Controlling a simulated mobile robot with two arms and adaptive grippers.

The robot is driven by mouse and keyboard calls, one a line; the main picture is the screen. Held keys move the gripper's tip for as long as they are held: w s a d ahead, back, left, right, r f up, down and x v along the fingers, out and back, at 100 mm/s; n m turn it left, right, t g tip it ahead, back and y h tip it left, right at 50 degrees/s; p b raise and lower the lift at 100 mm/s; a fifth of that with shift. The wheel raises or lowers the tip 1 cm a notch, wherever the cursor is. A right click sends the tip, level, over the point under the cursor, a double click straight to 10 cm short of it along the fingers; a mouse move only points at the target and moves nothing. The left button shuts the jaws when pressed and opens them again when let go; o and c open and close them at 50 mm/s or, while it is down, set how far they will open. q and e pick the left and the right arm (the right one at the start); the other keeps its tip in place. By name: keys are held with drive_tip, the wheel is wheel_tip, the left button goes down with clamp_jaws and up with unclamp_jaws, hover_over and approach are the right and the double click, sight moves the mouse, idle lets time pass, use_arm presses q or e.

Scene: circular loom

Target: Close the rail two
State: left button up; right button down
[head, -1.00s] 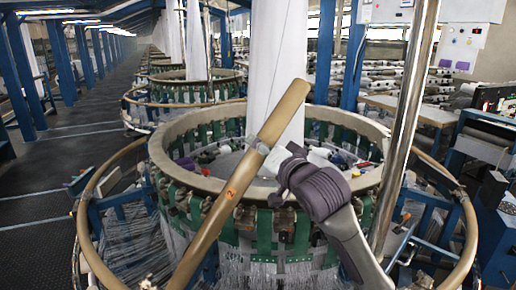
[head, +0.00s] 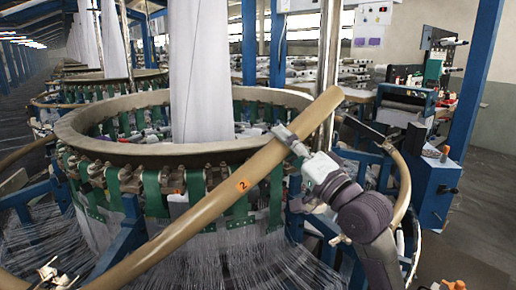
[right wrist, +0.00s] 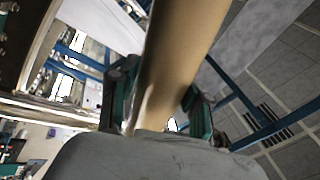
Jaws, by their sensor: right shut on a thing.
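Rail two is a tan curved rail (head: 215,208) with an orange tag marked 2. It runs diagonally across the front of the loom in the head view, from lower left up to a free end at upper right. My right gripper (head: 287,139) is shut on it near that upper end. In the right wrist view the rail (right wrist: 178,60) passes between the fingers of my right gripper (right wrist: 160,112). The fixed part of the outer ring (head: 402,185) shows at the right, with a space between it and the rail's raised end.
The circular loom's thick upper ring (head: 130,150) stands behind the rail, with green straps and white threads below it. A metal pole (head: 328,50) rises behind the rail's end.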

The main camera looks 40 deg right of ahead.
drive_tip(key=s+d+f+m+t+h+b, duration=0.1)
drive_tip(key=s+d+f+b, duration=0.1)
drive_tip(key=f+b, duration=0.3)
drive_tip(key=shift+s+d+f+m+b, duration=0.3)
drive_tip(key=shift+s+d+f+m, duration=0.1)
drive_tip(key=shift+d+f, duration=0.35)
drive_tip(key=shift+a, duration=0.15)
drive_tip(key=c, duration=0.5)
unclamp_jaws()
drive_tip(key=v, duration=1.2)
